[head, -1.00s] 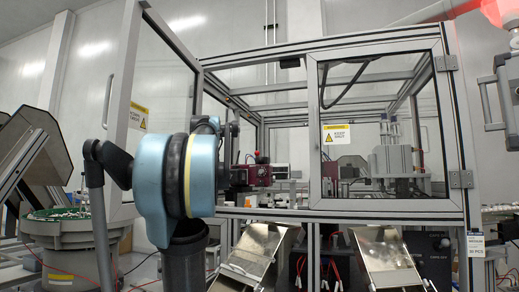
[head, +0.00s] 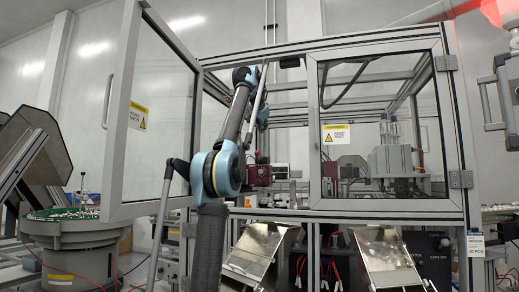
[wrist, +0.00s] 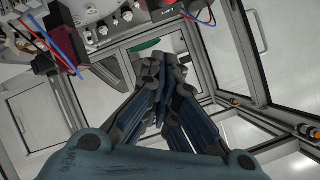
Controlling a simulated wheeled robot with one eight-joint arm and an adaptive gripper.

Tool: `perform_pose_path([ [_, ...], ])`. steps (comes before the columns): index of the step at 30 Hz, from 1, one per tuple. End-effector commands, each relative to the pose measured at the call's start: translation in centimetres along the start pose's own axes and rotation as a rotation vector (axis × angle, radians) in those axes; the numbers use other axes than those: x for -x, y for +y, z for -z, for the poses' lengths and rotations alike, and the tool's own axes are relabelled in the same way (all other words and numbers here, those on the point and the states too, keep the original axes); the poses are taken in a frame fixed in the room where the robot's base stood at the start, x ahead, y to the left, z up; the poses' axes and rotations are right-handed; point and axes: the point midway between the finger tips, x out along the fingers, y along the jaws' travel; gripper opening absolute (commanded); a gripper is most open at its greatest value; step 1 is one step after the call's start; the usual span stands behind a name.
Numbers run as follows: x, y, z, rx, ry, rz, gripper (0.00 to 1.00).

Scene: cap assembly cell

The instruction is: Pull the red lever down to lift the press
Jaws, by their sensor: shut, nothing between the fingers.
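My gripper (wrist: 163,68) shows in the wrist view with its dark fingers together and nothing between them. In the head view my arm reaches up through the open left door of the cell, and I cannot make out the gripper there. A dark red block (head: 262,174) sits inside the cell just right of my arm. A dark red part (wrist: 43,62) shows at the upper left of the wrist view, apart from the fingers. A grey machine unit (head: 391,160), possibly the press, stands behind the right window.
The open door (head: 148,110) stands left of my arm. The closed framed window (head: 383,130) covers the cell's right side. Metal chutes (head: 258,250) slope out below. A green-topped bowl feeder (head: 75,235) stands at the left. Red and blue cables (wrist: 50,40) hang near the gripper.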

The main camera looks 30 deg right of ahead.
Motion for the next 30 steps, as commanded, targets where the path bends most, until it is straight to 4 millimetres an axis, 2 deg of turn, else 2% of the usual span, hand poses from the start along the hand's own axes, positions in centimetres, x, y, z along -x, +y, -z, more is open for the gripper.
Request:
perform_pose_path([
  [10,-0.1,0.0,0.1,-0.001,0.001,0.000,0.00],
  [14,-0.8,0.0,0.0,-0.001,0.001,0.000,0.00],
  [30,-8.7,0.0,0.0,0.001,0.000,0.000,0.00],
])
